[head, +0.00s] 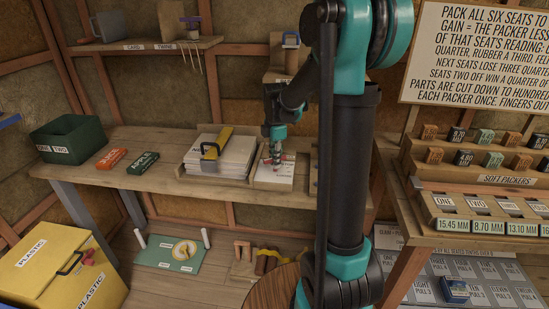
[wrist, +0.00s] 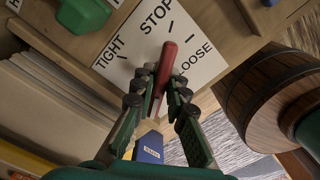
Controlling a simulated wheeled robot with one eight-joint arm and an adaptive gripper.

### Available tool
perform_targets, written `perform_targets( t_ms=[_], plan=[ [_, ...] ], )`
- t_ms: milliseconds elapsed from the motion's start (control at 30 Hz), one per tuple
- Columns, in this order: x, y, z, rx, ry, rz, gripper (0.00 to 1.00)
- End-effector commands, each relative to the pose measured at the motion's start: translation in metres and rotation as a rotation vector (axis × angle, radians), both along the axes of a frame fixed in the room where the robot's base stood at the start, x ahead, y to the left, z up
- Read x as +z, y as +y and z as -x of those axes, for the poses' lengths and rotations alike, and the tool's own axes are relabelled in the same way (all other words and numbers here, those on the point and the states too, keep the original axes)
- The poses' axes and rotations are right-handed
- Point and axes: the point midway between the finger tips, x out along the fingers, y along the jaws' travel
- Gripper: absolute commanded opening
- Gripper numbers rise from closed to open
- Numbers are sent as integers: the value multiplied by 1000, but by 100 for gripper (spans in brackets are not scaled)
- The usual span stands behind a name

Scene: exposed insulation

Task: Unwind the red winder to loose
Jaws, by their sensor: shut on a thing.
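The red winder (wrist: 167,65) is a long red handle over a white dial card (wrist: 125,45) marked TIGHT, STOP and LOOSE. Its far end lies below the STOP word, between the TIGHT and LOOSE words. My gripper (wrist: 160,92) is shut on the red winder, with a finger on each side of its near part. The fingers hide some of the handle, and its pivot cannot be made out. In the head view my gripper (head: 277,156) points down over the white card (head: 275,178) on the wooden bench; the winder is mostly hidden there.
A stack of white sheets (head: 228,153) with a yellow-and-black tool stands left of the card. A green object (wrist: 85,14) is near the card's upper left in the wrist view. A round wooden stool or barrel (wrist: 250,90) is at right. A blue box (wrist: 148,148) lies below.

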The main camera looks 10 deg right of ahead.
Motion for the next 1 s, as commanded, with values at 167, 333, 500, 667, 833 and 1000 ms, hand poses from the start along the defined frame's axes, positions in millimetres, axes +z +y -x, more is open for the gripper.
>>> perform_targets(
  t_ms=[167, 333, 500, 667, 833, 1000],
  plan=[
    [0, 0, -1, 76, -1, 0, 0],
    [0, 0, -1, 76, -1, 0, 0],
    [0, 0, -1, 172, -1, 0, 0],
    [0, 0, -1, 217, -1, 0, 0],
    [0, 0, -1, 222, -1, 0, 0],
    [0, 0, -1, 329, -1, 0, 0]
  ],
)
